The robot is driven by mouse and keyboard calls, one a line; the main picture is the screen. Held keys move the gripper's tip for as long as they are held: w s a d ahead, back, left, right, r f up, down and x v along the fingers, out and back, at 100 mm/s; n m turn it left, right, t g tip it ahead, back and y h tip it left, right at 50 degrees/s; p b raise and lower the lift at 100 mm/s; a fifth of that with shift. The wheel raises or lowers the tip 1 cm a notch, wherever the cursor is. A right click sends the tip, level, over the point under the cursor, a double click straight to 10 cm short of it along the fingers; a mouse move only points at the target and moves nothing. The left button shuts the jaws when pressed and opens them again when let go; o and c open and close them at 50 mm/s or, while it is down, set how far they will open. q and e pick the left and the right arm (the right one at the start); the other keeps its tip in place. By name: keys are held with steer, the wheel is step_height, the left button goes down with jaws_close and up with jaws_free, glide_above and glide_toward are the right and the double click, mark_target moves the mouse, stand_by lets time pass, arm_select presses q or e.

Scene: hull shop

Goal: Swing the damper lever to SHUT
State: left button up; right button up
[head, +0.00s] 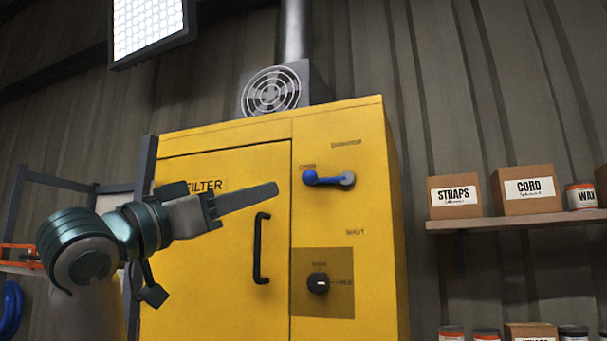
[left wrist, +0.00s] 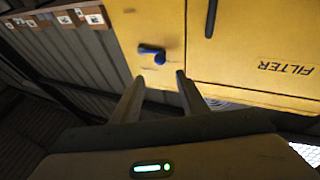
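The damper lever (head: 326,180) is a blue arm with a round knob on a grey pivot, on the upper right of the yellow cabinet's front. It points left, its knob just below the OPEN label; the SHUT label (head: 355,232) is lower, below the pivot. My left gripper (head: 274,188) is in front of the cabinet, left of the lever and apart from it. In the left wrist view the lever (left wrist: 152,54) shows beyond the gap between the two spread fingertips (left wrist: 159,76), which hold nothing. My right gripper is not in view.
The yellow cabinet (head: 220,270) has a black door handle (head: 262,248) and a black knob (head: 318,283) below the lever. A fan vent (head: 272,92) and pipe stand on top. A shelf (head: 510,222) with boxes is at the right.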

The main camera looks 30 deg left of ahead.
arm_select(q)
steer(key=p, duration=0.2)
glide_toward(305, 179)
steer(key=p+x, duration=0.3)
steer(key=x, duration=0.5)
steer(key=shift+r, duration=0.2)
steer(key=shift+x, duration=0.8)
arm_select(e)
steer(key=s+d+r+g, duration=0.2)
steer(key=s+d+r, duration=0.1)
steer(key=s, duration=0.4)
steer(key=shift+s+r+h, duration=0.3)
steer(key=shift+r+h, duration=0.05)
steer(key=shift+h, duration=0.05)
arm_select(q)
steer(key=shift+f, duration=0.1)
jaws_close()
